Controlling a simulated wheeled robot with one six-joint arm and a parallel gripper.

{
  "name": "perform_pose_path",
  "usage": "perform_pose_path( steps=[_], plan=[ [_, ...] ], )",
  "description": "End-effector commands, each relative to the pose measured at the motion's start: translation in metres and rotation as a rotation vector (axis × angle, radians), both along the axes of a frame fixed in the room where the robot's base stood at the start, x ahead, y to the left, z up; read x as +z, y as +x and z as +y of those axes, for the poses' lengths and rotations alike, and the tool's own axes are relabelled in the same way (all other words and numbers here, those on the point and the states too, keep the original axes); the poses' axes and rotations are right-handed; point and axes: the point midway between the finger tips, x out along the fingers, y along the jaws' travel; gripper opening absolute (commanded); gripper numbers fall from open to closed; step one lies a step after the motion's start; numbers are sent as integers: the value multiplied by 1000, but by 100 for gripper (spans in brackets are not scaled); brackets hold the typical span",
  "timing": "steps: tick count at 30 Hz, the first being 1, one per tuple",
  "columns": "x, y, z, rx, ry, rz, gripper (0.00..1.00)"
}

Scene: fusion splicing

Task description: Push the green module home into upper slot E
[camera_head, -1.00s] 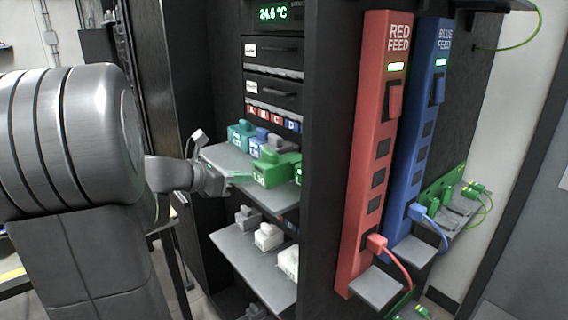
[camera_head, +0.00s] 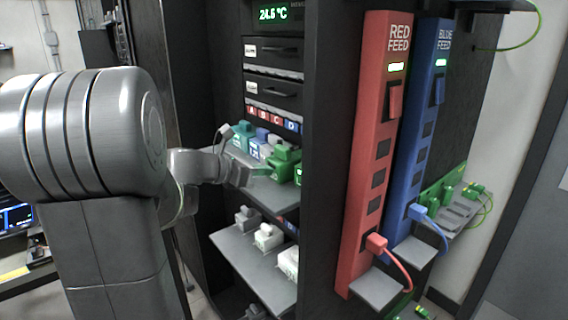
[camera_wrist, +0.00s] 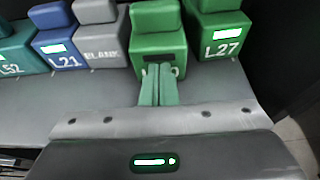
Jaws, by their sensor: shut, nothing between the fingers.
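The green module (camera_wrist: 157,43) stands upright in a row on the upper shelf, between a grey BLANK module and green module L27. Its white label is partly hidden behind my fingertips. In the wrist view its front face sits slightly nearer than its neighbours' faces. It also shows in the head view (camera_head: 284,160). My gripper (camera_wrist: 158,86) is shut and empty, with its green fingertips at the lower front face of the module. They look in contact, but I cannot tell for sure. In the head view my gripper (camera_head: 259,171) reaches in from the left over the shelf.
Module L27 (camera_wrist: 222,35) stands close on the right, the BLANK module (camera_wrist: 102,45) and blue L21 (camera_wrist: 58,45) on the left. The grey shelf (camera_wrist: 225,85) is bare in front. A lower shelf (camera_head: 245,262) holds white modules. The rack's side post stands right.

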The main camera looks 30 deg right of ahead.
Motion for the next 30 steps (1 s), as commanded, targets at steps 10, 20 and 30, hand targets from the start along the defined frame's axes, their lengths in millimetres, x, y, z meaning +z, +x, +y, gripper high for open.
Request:
perform_pose_path(
  steps=[10,20,30],
  plan=[
    [0,1,-21,-1,-1,-1,0],
    [0,3,-34,0,0,1,0],
    [0,1,-3,3,0,1,0]
  ],
)
